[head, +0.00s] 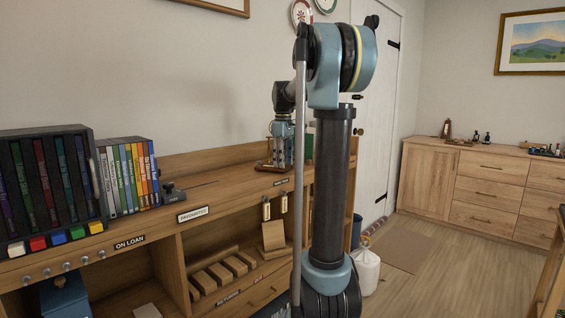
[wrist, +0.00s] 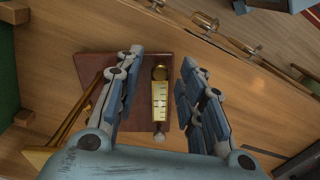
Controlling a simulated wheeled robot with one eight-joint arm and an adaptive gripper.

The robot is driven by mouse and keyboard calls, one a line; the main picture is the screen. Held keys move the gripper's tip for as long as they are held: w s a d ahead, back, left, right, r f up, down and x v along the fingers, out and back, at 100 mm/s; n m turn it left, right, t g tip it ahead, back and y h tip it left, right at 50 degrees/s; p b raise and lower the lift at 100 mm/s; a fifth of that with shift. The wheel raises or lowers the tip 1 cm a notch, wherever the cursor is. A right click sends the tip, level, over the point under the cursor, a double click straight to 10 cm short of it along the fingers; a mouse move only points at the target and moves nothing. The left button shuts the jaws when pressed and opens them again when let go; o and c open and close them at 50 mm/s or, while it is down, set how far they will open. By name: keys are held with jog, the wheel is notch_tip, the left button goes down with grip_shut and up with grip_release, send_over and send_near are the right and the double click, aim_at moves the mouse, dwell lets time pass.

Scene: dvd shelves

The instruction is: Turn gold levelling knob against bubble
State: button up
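In the wrist view, a dark red base (wrist: 88,68) lies on the wooden top. On it is a narrow brass plate with a pale marked scale (wrist: 160,100), which looks like the level; I cannot make out the bubble. My gripper (wrist: 161,60) is open, with one finger on each side of the plate and gold knob, visibly apart from both. In the head view, my gripper (head: 281,150) points down over the shelf unit; the knob cannot be made out there.
A gold pointed piece (wrist: 62,140) stands left of the plate, partly behind my left finger. The shelf top (head: 220,182) holds coloured cases (head: 128,178) and a dark rack (head: 48,180) to the left. Tags hang from the front edge (head: 266,210).

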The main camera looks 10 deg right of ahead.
notch_tip(320, 180, up, 12)
dwell(0.7)
jog(key=s+f+m+t, duration=0.2)
jog(key=s+f+m, duration=0.7)
jog(key=s+f, duration=2.6)
jog(key=shift+s+f, duration=0.2)
jog(key=shift+f, duration=0.65)
jog(key=shift+w+f, duration=0.2)
jog(key=shift+w, duration=0.3)
